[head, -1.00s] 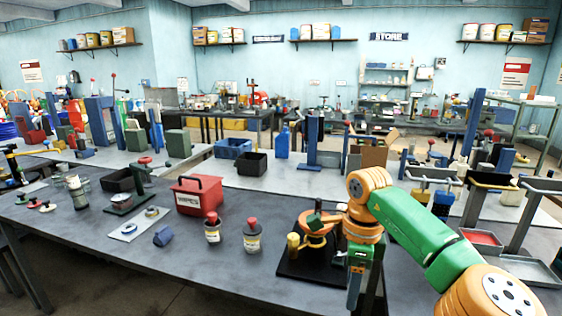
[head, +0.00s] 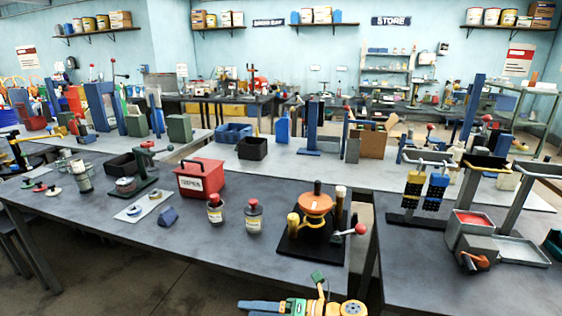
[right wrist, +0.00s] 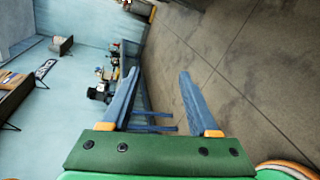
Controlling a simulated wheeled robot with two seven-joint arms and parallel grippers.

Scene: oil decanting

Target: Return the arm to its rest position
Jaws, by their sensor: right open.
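My right gripper (head: 262,306) is at the bottom edge of the head view, in front of the bench and partly cut off. In the right wrist view its two blue fingers stand apart with nothing between them (right wrist: 158,74). An orange round fixture (head: 316,204) with a red-knobbed lever stands on a black base on the bench, clear of the gripper. My left gripper is not in view.
A red wipes box (head: 200,180), a pale tray with rings (head: 133,214) and a blue block (head: 168,216) sit on the grey bench (head: 110,222). A grey bin with red contents (head: 470,232) stands at right. The floor (head: 170,290) in front is clear.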

